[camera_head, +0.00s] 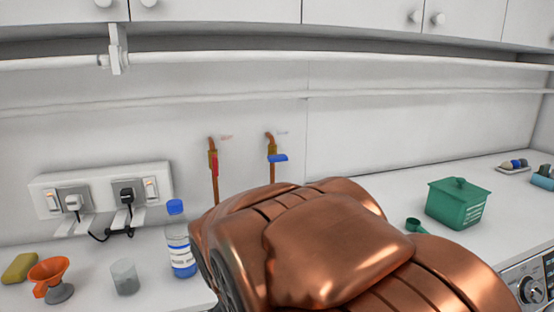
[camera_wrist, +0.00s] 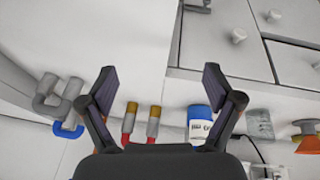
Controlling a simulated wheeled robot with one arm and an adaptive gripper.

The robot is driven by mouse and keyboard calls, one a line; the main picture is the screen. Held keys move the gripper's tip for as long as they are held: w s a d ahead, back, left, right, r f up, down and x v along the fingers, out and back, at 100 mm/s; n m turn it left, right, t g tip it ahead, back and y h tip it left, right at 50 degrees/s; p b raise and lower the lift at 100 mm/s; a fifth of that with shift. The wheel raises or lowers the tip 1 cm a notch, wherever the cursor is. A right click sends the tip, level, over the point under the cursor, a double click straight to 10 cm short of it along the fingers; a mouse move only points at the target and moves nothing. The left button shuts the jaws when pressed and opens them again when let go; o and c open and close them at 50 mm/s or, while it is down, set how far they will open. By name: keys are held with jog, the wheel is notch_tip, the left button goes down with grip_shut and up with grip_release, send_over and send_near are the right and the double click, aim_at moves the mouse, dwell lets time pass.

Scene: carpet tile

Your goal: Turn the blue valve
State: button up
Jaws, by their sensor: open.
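The blue valve (camera_head: 278,157) is a flat blue handle on a thin copper pipe against the back wall, just above my arm in the head view. A red-handled valve (camera_head: 213,163) stands on a similar pipe to its left. In the wrist view, a curved blue part (camera_wrist: 68,130) shows beside grey bent pipes, left of my gripper; I cannot tell if it is the valve handle. My gripper (camera_wrist: 158,72) is open, its fingers spread wide with nothing between the tips. In the head view my copper arm hides the gripper and the pipes' lower ends.
A blue-capped bottle (camera_head: 180,240), a clear beaker (camera_head: 125,277) and an orange funnel (camera_head: 49,275) stand on the counter at left. Wall sockets (camera_head: 101,198) with plugs are behind them. A green box (camera_head: 458,203) stands at right. A white rail (camera_head: 210,60) crosses above.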

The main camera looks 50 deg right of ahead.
jog(key=w+d+r+m+t+h, duration=0.25)
jog(key=w+d, duration=0.25)
jog(key=d, duration=0.3)
jog(key=w+d+r+m+t+h, duration=0.15)
jog(key=w+d+r, duration=0.3)
jog(key=d, duration=0.45)
jog(key=n+t+h, duration=0.2)
jog(key=t, duration=0.7)
send_near(279, 160)
jog(key=x, duration=0.3)
jog(key=shift+p+x, duration=0.75)
jog(key=shift+x, duration=3.4)
jog(key=shift+r, duration=0.1)
jog(key=c, duration=1.1)
jog(key=shift+n, duration=0.3)
jog(key=shift+c, duration=0.2)
